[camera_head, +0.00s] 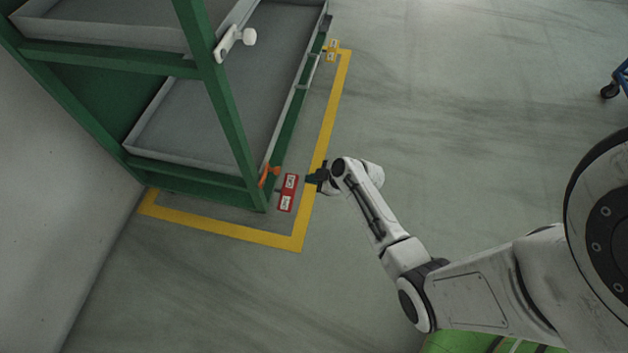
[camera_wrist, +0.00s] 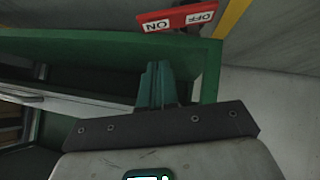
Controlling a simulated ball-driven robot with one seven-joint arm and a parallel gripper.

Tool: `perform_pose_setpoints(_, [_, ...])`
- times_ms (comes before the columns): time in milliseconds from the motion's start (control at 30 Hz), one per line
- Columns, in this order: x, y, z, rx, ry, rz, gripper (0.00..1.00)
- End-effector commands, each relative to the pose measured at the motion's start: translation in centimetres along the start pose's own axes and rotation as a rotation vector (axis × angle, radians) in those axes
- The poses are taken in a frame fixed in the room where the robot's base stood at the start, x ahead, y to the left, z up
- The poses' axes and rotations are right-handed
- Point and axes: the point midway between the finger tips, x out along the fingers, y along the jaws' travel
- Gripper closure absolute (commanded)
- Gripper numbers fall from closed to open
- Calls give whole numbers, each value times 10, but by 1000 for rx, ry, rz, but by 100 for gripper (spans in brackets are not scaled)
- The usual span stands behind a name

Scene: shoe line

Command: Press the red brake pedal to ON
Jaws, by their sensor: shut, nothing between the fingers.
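A red plate with white ON and OFF labels (camera_head: 288,192) sits low at the near right corner of the green rack; I take it as the brake pedal. It also shows at the top of the wrist view (camera_wrist: 181,19), upside down, with ON on the left and OFF on the right. Whether it is tilted I cannot tell. An orange-red lever (camera_head: 269,175) is just left of it. My gripper (camera_head: 309,180) is just right of the plate, with a small gap in the picture. In the wrist view my gripper (camera_wrist: 158,70) is shut and empty, pointing towards the rack.
The green rack (camera_head: 240,140) with grey trays stands on the left. A yellow plate (camera_head: 332,50) is at the far corner. Yellow floor tape (camera_head: 325,130) borders the rack.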

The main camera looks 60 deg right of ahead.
Motion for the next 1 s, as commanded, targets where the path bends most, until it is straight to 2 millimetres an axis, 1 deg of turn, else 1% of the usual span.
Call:
perform_pose_setpoints(33, [14, -1, 3, -3, 1, -1, 100])
perform_pose_setpoints(100, [28, -1, 3, -2, 0, -1, 100])
perform_pose_setpoints(333, [74, -1, 4, -3, -1, -1, 100])
perform_pose_setpoints(400, [81, -1, 12, 2, -2, 1, 100])
perform_pose_setpoints(500, [88, -1, 20, 0, -1, 1, 100])
perform_pose_setpoints(633, [94, 0, 26, 1, 0, 1, 100])
perform_pose_setpoints(1000, [96, 0, 28, -1, 0, 1, 100])
